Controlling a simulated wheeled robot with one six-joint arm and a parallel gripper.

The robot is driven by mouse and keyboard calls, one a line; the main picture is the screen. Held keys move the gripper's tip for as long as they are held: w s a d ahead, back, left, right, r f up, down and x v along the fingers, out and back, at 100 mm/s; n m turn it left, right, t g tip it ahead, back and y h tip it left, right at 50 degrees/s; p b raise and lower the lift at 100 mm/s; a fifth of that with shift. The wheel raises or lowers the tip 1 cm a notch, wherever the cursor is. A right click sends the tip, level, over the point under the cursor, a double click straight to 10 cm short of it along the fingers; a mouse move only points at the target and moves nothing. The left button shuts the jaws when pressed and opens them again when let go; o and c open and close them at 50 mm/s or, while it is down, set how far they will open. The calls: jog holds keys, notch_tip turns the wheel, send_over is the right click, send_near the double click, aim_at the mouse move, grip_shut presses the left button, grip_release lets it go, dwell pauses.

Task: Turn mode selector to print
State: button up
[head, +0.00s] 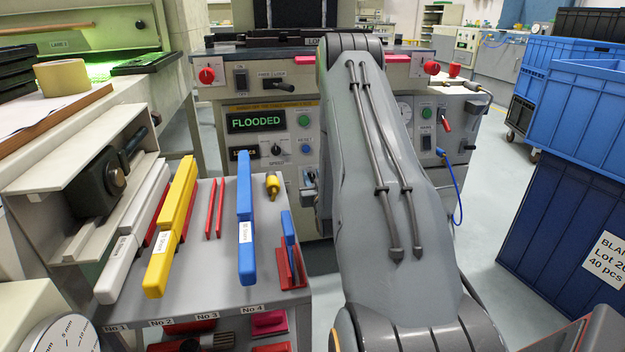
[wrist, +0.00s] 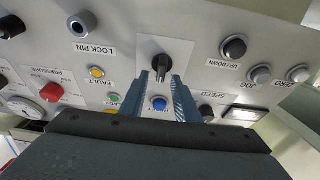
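A black rotary knob (wrist: 160,65) on a white plate is on the control panel in the wrist view. I take it for the mode selector; its plate's lettering is not readable. My gripper (wrist: 160,78) has its two blue fingers apart, pointing at the panel. The knob's lower end shows between or just beyond the fingertips; I cannot tell whether they touch it. A blue button (wrist: 158,103) shows between the fingers. In the head view my arm hides the gripper and this knob.
The wrist view is upside down, with a LOCK PIN socket (wrist: 82,24), a red button (wrist: 50,92) and an UP/DOWN knob (wrist: 233,47) nearby. In the head view the machine's display (head: 256,121) reads FLOODED. A tool cart (head: 205,290) stands left; blue crates (head: 570,190) stand right.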

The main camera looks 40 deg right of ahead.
grip_shut()
jog(key=shift+m, duration=0.3)
jog(key=m+p, duration=0.1)
jog(key=m, duration=0.1)
jog(key=m+g+h+p, duration=0.1)
jog(key=m+p, duration=0.1)
jog(key=shift+d+h, duration=0.1)
jog(key=shift+h, duration=0.2)
jog(key=m+g+p, duration=0.1)
jog(key=m, duration=0.2)
jog(key=m+h+p, duration=0.1)
jog(key=m+p, duration=0.1)
jog(key=m, duration=0.1)
jog(key=shift+s+d+f+g, duration=0.15)
jog(key=shift+g, duration=0.25)
jog(key=shift+m, duration=0.3)
grip_release()
